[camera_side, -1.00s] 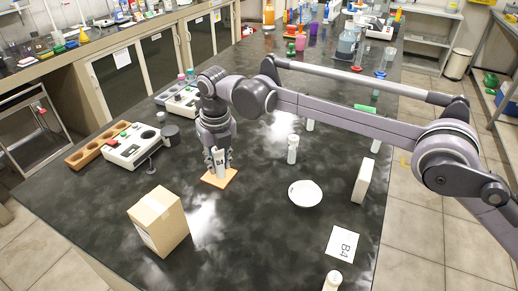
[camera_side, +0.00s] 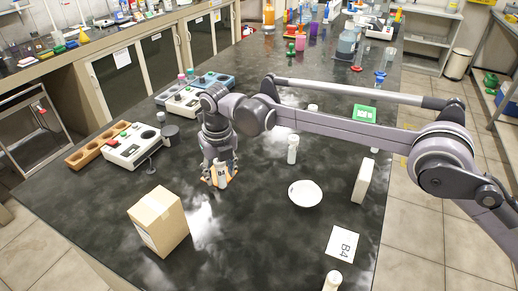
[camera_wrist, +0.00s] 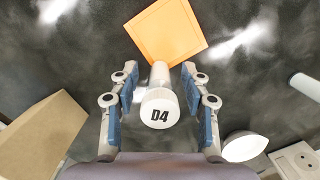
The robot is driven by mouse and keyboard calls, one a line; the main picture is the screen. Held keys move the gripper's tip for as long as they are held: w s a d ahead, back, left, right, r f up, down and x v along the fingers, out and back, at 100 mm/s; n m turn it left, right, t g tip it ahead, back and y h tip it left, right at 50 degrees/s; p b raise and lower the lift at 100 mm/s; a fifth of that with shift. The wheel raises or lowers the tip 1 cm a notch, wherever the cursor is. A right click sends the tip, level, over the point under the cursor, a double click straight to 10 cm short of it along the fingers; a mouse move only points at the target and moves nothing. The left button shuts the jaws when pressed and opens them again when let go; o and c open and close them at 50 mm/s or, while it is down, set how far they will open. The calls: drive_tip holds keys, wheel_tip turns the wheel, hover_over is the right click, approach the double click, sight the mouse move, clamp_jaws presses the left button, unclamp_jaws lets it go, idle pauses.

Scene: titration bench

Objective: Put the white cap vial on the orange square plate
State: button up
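The white cap vial (camera_wrist: 160,108), marked D4 on its cap, is between the two fingers of my gripper (camera_wrist: 159,85). Gaps show between the finger pads and the vial, so the gripper looks open around it. The orange square plate (camera_wrist: 165,32) is just beyond the vial, whose lower end overlaps the plate's near corner in the wrist view. In the side view the vial (camera_side: 220,172) is upright within my gripper (camera_side: 219,178), low at the orange plate (camera_side: 234,179), which is mostly hidden by the fingers. I cannot tell exactly how its base meets the plate.
A cardboard box (camera_side: 160,222) stands in front of the gripper. Instruments (camera_side: 132,146) and a wooden holder (camera_side: 84,156) are at the left.

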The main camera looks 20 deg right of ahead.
drive_tip(key=r, duration=0.4)
drive_tip(key=s+r, duration=0.1)
drive_tip(key=r, duration=0.7)
drive_tip(key=shift+s+d+r, duration=0.1)
drive_tip(key=shift+s+d, duration=0.1)
drive_tip(key=s+d+r+m+t, duration=0.1)
drive_tip(key=s+d+r+m, duration=0.15)
drive_tip(key=d+m, duration=0.45)
drive_tip(key=s+d+r+m+t, duration=0.1)
drive_tip(key=s+d+r+m, duration=0.15)
drive_tip(key=d+m, duration=0.5)
drive_tip(key=s+d+r+m+t, duration=0.1)
drive_tip(key=d+r+m, duration=0.35)
drive_tip(key=d, duration=0.45)
drive_tip(key=s+d+f+m+t, duration=0.1)
drive_tip(key=s+d+f+m, duration=0.5)
drive_tip(key=s+m, duration=0.3)
drive_tip(key=s+d+f+m+t, duration=0.1)
drive_tip(key=s+d+f+m, duration=0.5)
drive_tip(key=s+d+m, duration=0.3)
drive_tip(key=shift+s+m+t, duration=0.35)
drive_tip(key=shift+m+t, duration=0.05)
drive_tip(key=shift+m, duration=0.2)
drive_tip(key=shift+o, duration=0.4)
